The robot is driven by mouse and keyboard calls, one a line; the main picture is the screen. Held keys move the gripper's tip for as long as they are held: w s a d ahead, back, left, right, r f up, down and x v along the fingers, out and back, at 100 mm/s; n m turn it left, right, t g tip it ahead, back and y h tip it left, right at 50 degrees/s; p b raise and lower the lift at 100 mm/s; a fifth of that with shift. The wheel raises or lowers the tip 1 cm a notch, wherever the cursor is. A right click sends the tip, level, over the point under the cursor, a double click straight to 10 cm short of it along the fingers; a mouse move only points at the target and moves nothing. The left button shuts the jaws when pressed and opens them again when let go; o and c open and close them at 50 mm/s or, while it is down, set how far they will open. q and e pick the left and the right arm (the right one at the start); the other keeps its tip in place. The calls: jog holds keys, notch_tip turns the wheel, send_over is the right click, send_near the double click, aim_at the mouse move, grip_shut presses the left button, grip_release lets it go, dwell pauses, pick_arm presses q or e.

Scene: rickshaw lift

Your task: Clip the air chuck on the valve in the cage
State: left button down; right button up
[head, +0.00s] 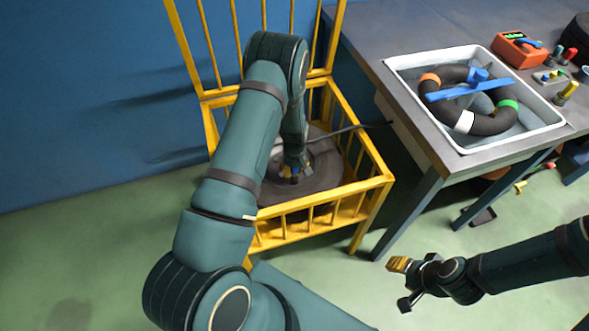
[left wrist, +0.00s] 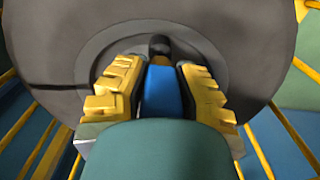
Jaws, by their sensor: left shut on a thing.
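The yellow cage (head: 375,168) stands with its lid up, and a grey wheel (head: 325,180) lies inside it. My left gripper (head: 290,176) reaches down into the cage over the wheel's middle. In the left wrist view my left gripper (left wrist: 160,85) is shut on the blue air chuck (left wrist: 163,92), between its yellow finger pads. A dark round tip shows just beyond the chuck, against the wheel's hub (left wrist: 100,60). I cannot tell whether this is the chuck's end or the valve, or whether they touch. My right gripper (head: 402,284) is open and empty, outside the cage.
A thin dark hose (head: 362,128) runs from the cage to the workbench (head: 375,45). On the bench are a white tray (head: 400,75) with a dark ring and blue tool in water, and a red box (head: 518,50). Green floor is clear in front.

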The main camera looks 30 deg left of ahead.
pick_arm(q)
jog(key=shift+f, duration=0.5)
dwell(0.3)
jog(key=shift+c, duration=2.2)
grip_release()
jog(key=shift+r+p, duration=2.15)
jog(key=shift+r, duration=1.35)
